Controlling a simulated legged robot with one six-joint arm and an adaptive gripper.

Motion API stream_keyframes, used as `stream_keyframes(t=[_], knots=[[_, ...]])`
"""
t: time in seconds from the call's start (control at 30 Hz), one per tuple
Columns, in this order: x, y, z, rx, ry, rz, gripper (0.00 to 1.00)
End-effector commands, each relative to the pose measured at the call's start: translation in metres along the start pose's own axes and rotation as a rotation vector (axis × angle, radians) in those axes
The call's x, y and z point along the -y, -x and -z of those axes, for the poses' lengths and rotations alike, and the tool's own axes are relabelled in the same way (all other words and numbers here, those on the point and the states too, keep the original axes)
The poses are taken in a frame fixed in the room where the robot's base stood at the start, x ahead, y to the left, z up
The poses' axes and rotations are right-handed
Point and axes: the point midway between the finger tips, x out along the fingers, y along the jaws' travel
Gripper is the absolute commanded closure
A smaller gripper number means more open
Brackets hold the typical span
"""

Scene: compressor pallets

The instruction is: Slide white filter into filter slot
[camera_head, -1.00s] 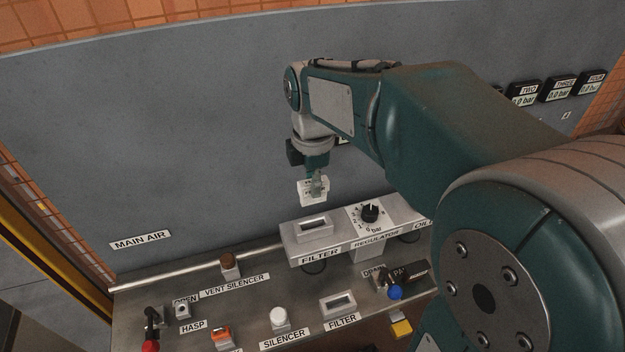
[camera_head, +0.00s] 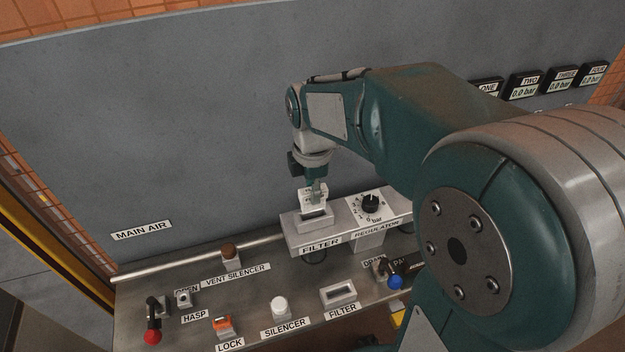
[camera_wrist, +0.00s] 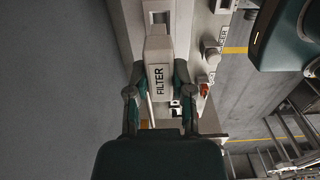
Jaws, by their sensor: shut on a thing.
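The white filter (camera_head: 309,196) is upright between the fingers of my gripper (camera_head: 317,190), over the filter slot (camera_head: 315,223) on the raised grey block marked FILTER. In the head view its lower edge is at the slot housing's far edge; I cannot tell whether it touches. In the wrist view the filter (camera_wrist: 160,55), with its FILTER label, sits between the two fingers of my gripper (camera_wrist: 158,78), which are shut on it. The dark slot opening (camera_wrist: 160,17) shows just beyond the filter's far end.
A regulator knob (camera_head: 370,203) stands right of the slot. On the bench below are a second filter holder (camera_head: 339,292), a white silencer (camera_head: 279,307), an orange lock (camera_head: 222,324) and a brown vent silencer (camera_head: 230,253). The grey wall (camera_head: 180,120) stands close behind.

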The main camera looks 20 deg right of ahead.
Motion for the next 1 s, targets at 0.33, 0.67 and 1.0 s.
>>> stream_keyframes(t=[0.33,0.67,1.0], knots=[[0.0003,-0.0108,0.0,0.0,0.0,-0.001,1.0],[0.0002,-0.0106,0.0,0.0,0.0,-0.001,1.0],[0.0011,-0.0105,-0.0009,0.0,0.0,-0.001,1.0]])
